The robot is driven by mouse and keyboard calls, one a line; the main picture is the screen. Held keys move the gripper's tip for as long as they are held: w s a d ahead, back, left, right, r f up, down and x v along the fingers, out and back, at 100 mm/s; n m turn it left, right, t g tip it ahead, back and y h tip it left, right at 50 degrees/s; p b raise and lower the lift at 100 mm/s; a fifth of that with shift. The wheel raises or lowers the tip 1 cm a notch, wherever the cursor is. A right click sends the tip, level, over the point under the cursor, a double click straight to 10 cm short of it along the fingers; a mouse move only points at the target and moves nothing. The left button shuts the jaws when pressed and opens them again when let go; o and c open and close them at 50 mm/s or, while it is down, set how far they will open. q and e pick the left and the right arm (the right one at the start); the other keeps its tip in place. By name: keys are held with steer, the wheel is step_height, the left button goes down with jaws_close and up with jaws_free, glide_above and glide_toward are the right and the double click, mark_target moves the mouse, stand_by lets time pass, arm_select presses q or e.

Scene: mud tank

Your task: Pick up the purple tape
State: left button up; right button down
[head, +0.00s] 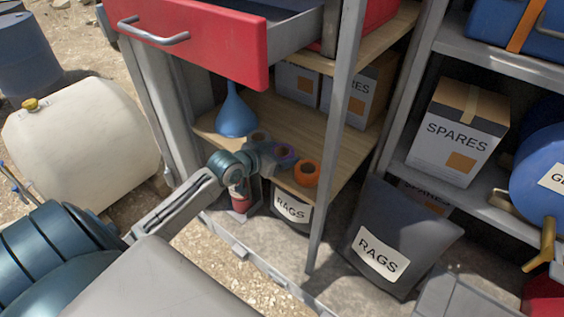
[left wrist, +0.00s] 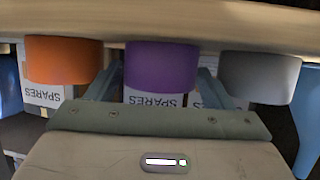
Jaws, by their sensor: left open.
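The purple tape (head: 286,153) sits on the wooden shelf, between an orange tape (head: 307,173) and a grey tape (head: 260,136). My left gripper (head: 273,157) is at the shelf's front edge and partly covers the purple tape in the head view. In the left wrist view, which looks upside down, the purple tape (left wrist: 161,68) is centred ahead of the open left gripper (left wrist: 160,85). One finger shows on each side of it, near the gaps to the neighbouring tapes. I cannot tell whether the fingers touch it. My right gripper is not in view.
A blue funnel (head: 236,113) stands left of the tapes on the wooden shelf (head: 290,125). An open red drawer (head: 190,45) juts out above. A grey upright post (head: 335,130) is to the right. A rags bin (head: 291,210) stands below the shelf.

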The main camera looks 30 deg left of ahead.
arm_select(q)
steer(key=b+x, duration=0.1)
steer(key=x, duration=0.1)
steer(key=shift+w+f, duration=0.25)
steer(key=shift+f, duration=0.05)
steer(key=shift+r, duration=0.1)
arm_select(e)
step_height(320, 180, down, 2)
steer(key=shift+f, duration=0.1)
arm_select(q)
steer(key=shift+d, duration=0.1)
steer(key=c, duration=0.8)
steer(key=shift+o, duration=0.2)
steer(key=shift+r, duration=0.1)
